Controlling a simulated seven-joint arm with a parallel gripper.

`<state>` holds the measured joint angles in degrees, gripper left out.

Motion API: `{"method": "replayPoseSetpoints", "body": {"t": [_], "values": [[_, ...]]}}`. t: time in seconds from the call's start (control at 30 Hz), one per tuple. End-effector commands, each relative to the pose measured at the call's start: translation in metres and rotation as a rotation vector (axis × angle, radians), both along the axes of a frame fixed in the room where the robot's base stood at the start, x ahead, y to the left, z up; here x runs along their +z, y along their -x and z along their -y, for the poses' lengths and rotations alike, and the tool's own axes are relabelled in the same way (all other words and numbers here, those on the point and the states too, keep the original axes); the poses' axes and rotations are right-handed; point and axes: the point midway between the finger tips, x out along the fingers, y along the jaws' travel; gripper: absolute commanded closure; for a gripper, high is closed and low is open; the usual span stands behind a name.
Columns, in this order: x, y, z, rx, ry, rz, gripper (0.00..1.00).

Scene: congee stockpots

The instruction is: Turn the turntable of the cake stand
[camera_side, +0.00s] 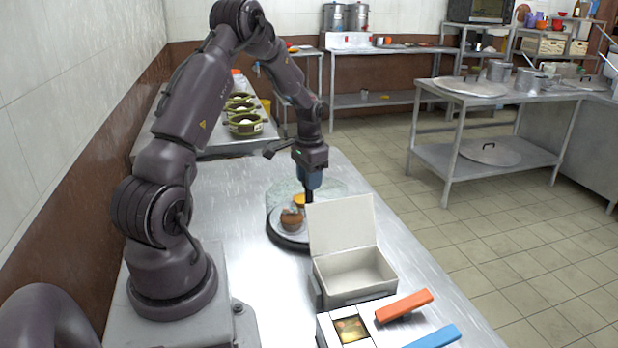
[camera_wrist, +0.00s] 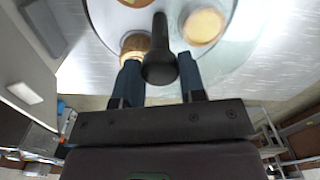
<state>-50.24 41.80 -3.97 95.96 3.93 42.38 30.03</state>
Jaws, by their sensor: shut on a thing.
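The cake stand (camera_side: 287,240) stands on the steel table, with a round pale turntable (camera_side: 276,226) and a dark rim. A brown muffin-like cake (camera_side: 291,219) and a yellow-orange one (camera_side: 299,200) sit on it; the wrist view also shows the brown cake (camera_wrist: 134,44) and the round yellowish one (camera_wrist: 204,25). A clear glass-like part (camera_side: 283,190) shows around the stand. My gripper (camera_side: 309,188) is over the stand, pointing down. Its blue fingers are shut on a black knob-like handle (camera_wrist: 159,55). Their exact contact with it is partly hidden.
An open white box (camera_side: 355,270) with its lid raised stands close to the stand's front right. Green pots (camera_side: 243,123) stand farther back. The table left of the stand is clear.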

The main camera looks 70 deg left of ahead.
Motion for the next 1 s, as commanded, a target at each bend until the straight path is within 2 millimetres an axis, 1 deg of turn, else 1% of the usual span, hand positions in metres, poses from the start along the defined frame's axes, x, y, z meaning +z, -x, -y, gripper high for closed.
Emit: {"method": "replayPoseSetpoints", "body": {"t": [1.0], "values": [[0.0018,-0.0007,-0.0004,-0.508,-0.002,0.002,1.00]]}}
